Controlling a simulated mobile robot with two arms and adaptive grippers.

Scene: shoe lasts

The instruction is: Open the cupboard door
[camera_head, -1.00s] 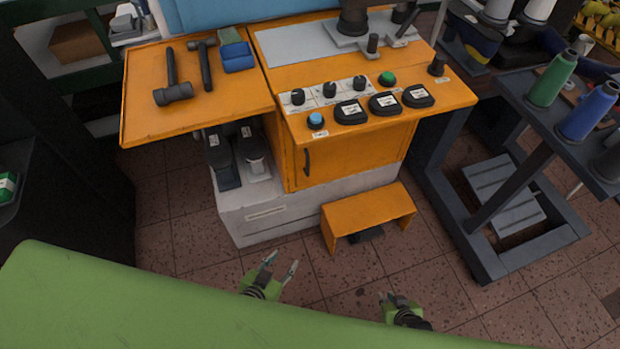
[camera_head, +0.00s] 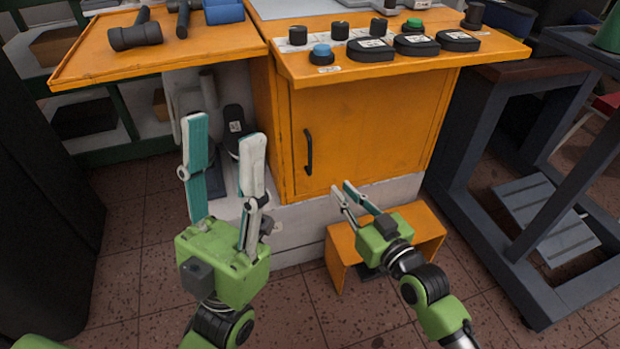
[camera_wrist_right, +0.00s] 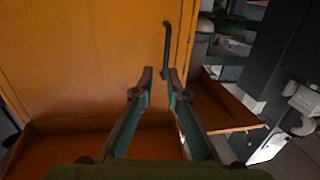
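The orange cupboard door (camera_head: 370,130) is shut, below the machine's control panel. Its black upright handle (camera_head: 308,152) is near the door's left edge. The right wrist view, which looks upside down, also shows the door (camera_wrist_right: 85,60) and handle (camera_wrist_right: 167,45). My right gripper (camera_head: 341,187) is open and empty, in front of the door, lower and to the right of the handle in the head view. In the right wrist view its fingertips (camera_wrist_right: 160,72) appear close to the handle's end, with nothing between them. My left gripper (camera_head: 225,132) is wide open and empty, left of the door.
An orange step stool (camera_head: 425,225) stands below the door, partly behind my right gripper. An orange side tray (camera_head: 85,60) with hammers juts out at the upper left. A dark metal stand (camera_head: 480,215) is on the right. Tiled floor is clear in front.

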